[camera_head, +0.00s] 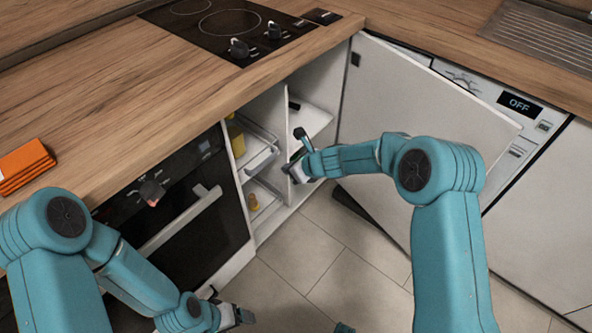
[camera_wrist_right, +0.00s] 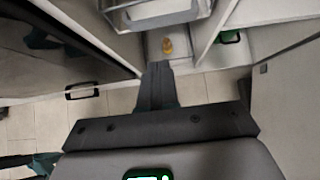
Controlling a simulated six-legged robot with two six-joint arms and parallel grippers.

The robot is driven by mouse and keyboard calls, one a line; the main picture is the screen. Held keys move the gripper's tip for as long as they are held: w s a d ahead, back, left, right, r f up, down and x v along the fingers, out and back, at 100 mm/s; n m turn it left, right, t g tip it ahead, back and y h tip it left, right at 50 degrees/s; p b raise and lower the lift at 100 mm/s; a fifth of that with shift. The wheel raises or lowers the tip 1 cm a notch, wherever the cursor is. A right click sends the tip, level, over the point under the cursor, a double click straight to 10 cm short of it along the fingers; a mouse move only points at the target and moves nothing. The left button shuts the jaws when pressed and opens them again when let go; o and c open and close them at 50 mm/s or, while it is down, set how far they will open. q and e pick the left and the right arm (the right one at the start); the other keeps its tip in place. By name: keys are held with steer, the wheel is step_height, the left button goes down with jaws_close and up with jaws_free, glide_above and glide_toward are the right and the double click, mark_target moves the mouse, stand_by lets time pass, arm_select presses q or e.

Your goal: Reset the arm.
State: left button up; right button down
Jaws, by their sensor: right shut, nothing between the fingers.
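My right gripper (camera_head: 293,168) is at the end of the teal arm from the right, in front of the open cabinet (camera_head: 262,108). In the right wrist view its dark fingers (camera_wrist_right: 157,84) are together with nothing between them. The white cabinet door (camera_head: 425,95) stands open to the right of the gripper. My left gripper (camera_head: 237,317) is low at the bottom of the head view, in front of the oven. It is small there, and its finger opening cannot be made out.
The cabinet holds a wire pull-out rack (camera_head: 262,150) with a yellowish bottle (camera_head: 236,135). A black oven (camera_head: 185,215) is to its left. Above are a wooden worktop (camera_head: 110,90), a hob (camera_head: 225,22) and an orange stack (camera_head: 24,165). Tiled floor (camera_head: 335,265) is open below.

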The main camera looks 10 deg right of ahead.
steer(key=v, duration=0.3)
steer(key=s+d+f+n+g+h, duration=0.15)
steer(key=s+f+n, duration=0.35)
steer(key=s, duration=0.5)
steer(key=s+d+f+n+g, duration=0.25)
steer(key=s+f+n, duration=0.3)
steer(key=s, duration=0.45)
steer(key=s+d+f+n+g+h, duration=0.1)
steer(key=s+f+n+g, duration=0.25)
steer(key=s+f, duration=0.45)
steer(key=s+r+n, duration=0.3)
steer(key=s+n, duration=0.4)
step_height(320, 180, up, 16)
steer(key=a+n+t+p, duration=0.1)
steer(key=n+p, duration=0.3)
steer(key=p, duration=1.1)
steer(key=shift+w+a+n+y+p, duration=0.25)
steer(key=shift+w+n+y+p, duration=0.1)
steer(key=shift+n, duration=0.05)
